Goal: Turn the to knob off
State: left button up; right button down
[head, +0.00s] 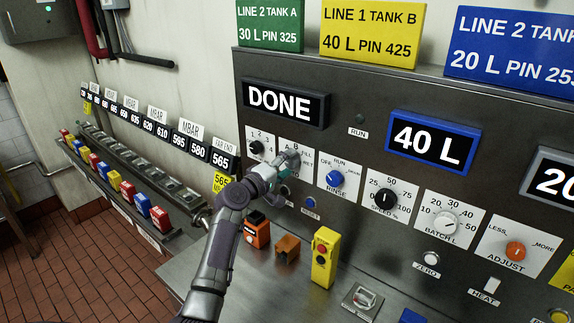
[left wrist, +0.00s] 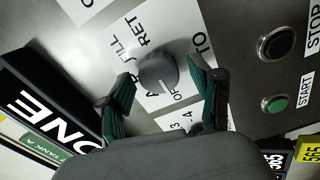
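The grey TO knob (left wrist: 158,72) sits on a white plate lettered A, B, FILL, RET and TO in the left wrist view. Its white mark points down and slightly right, toward partly hidden lettering that starts "OF". My left gripper (left wrist: 163,76) is open, with one green-padded finger on each side of the knob. I cannot tell whether the fingers touch it. In the head view my left gripper (head: 280,174) is at the panel and covers most of this plate (head: 306,166). My right gripper is in neither view.
A black selector knob (head: 255,147) is close on the left, and the blue RINSE knob (head: 334,179) on the right. In the left wrist view, a black STOP button (left wrist: 277,43) and green START button (left wrist: 275,104) are nearby. A yellow pendant (head: 325,257) stands on the ledge below.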

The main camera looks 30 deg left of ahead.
pick_arm(q)
jog(key=s, duration=1.2)
jog(key=shift+a, duration=0.45)
